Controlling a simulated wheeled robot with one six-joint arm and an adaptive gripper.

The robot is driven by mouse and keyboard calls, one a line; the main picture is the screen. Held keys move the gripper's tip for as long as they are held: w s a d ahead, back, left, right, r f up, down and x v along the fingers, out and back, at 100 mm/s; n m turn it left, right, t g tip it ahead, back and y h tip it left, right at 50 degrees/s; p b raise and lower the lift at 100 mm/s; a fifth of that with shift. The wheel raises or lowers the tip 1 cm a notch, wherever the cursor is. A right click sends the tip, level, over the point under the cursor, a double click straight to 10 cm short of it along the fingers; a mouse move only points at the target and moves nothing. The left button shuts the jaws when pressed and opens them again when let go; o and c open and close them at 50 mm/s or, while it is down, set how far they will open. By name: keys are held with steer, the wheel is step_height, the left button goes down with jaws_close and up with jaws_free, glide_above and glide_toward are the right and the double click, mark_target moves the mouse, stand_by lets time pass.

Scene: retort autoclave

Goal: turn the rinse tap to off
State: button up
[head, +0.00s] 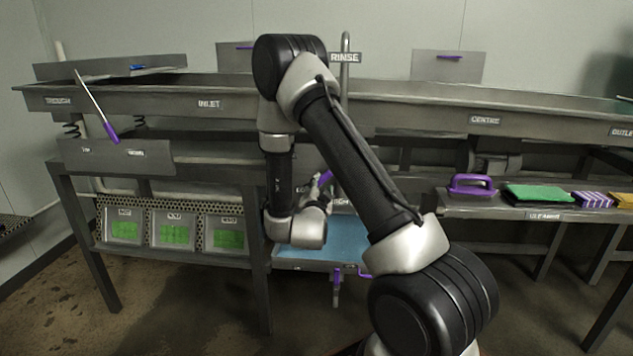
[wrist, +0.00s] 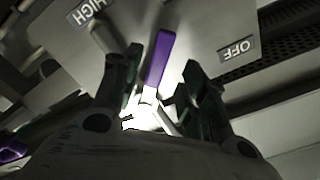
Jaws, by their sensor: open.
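The rinse tap's purple lever (wrist: 158,62) stands between my gripper's two dark fingers in the wrist view, on a grey plate (wrist: 195,30). The plate has a HIGH label (wrist: 88,13) at upper left and an OFF label (wrist: 238,50) at right. The lever lies between the two labels. My gripper (wrist: 162,75) is open around the lever; I cannot tell whether a finger touches it. In the head view the purple lever (head: 325,178) shows beside my wrist, below the RINSE sign (head: 345,58). My arm hides part of the plate there.
A long metal trough (head: 420,105) runs across above my gripper. A blue tray (head: 335,240) lies below it. Panels with green screens (head: 173,232) are at left. A shelf at right holds a purple-handled tool (head: 471,184) and a green pad (head: 537,194).

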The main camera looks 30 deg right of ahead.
steer(key=x, duration=0.6)
steer(key=shift+w+d, duration=0.1)
steer(key=shift+d, duration=0.15)
jaws_close()
